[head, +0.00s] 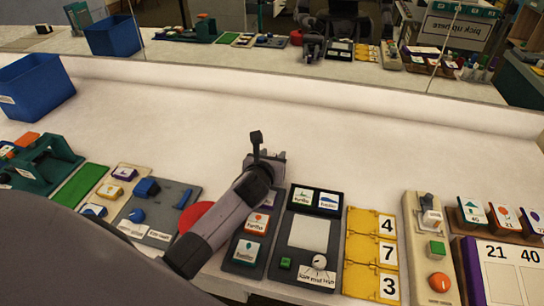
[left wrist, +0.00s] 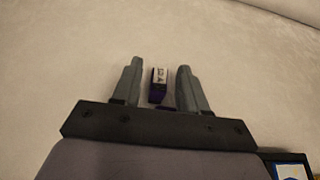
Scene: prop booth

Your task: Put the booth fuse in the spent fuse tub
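A small purple block with a white label (left wrist: 158,84), which looks like the fuse, lies between the two fingers of my left gripper (left wrist: 160,65) in the left wrist view. A gap shows on each side of it, so the gripper is open around it and not visibly touching it. In the head view my left gripper (head: 258,145) is over the pale counter, just behind the row of panels; the block is hidden there. A blue tub (head: 38,92) with a small white label stands at the far left; its label cannot be read. My right gripper is not in view.
Along the front edge stand a green device (head: 45,165), a panel with blue parts (head: 150,215), yellow number cards (head: 370,255), a switch panel (head: 430,250) and a purple number board (head: 500,275). A mirror (head: 340,50) runs behind. The counter's middle (head: 200,115) is clear.

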